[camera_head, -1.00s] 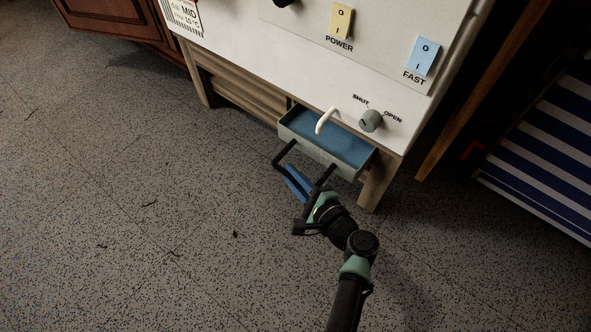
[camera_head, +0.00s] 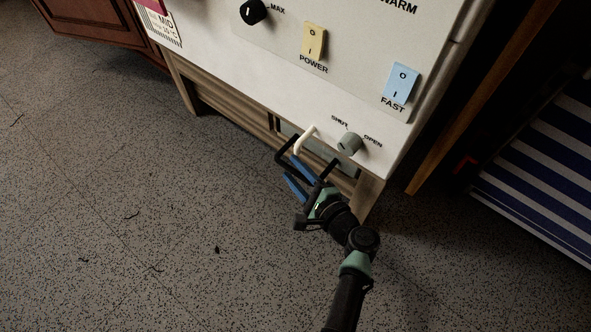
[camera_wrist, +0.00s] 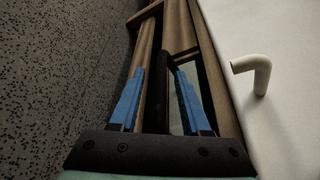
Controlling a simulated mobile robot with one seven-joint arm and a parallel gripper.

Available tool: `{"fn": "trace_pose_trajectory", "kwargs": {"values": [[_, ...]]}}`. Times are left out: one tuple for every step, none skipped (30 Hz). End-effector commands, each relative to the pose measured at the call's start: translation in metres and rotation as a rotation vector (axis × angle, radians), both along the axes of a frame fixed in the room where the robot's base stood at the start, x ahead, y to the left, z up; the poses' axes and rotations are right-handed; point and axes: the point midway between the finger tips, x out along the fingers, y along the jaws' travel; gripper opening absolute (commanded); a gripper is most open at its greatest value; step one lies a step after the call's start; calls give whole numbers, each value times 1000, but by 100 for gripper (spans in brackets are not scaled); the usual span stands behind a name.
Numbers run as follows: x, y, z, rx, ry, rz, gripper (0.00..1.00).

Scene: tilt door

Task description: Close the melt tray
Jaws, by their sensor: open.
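The melt tray (camera_head: 346,169) sits low under the white appliance front, pushed in so that its blue inside no longer shows. Only parts of its pale front are visible; my gripper hides much of it. Its black handle (camera_head: 284,151) sticks out toward me. My gripper (camera_head: 290,168) is at the handle with its blue fingers apart. In the wrist view the black handle bar (camera_wrist: 163,95) runs between the two open fingers of my gripper (camera_wrist: 160,71). I cannot tell whether a finger touches it, or whether the tray is fully flush.
A white spout (camera_head: 305,139) hangs just above the tray, beside a grey SHUT/OPEN knob (camera_head: 349,143). Wooden legs (camera_head: 368,196) flank the tray. A blue-and-white striped panel (camera_head: 535,190) stands at right.

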Motion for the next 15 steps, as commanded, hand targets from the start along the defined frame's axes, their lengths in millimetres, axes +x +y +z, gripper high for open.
{"fn": "trace_pose_trajectory", "kwargs": {"values": [[0, 0, 0, 0, 0, 1, 47], [0, 0, 1, 0, 0, 1, 47], [-1, -1, 1, 0, 0, 1, 47], [-3, -2, 2, 0, 0, 0, 47], [-4, -3, 3, 0, 1, -1, 47], [-8, -6, 5, 0, 1, -1, 47], [-11, -8, 6, 1, 1, -1, 47], [-15, -11, 8, 2, 3, -1, 47], [-21, -15, 10, 0, 3, -2, 47], [-26, -19, 12, 0, 3, -2, 47], [-32, -23, 14, 1, 4, -4, 47], [-39, -28, 16, 1, 4, -4, 47], [-45, -32, 18, 0, 3, -5, 47], [-50, -36, 19, 1, 3, -4, 47], [-58, -42, 21, 1, 4, -4, 47]]}}
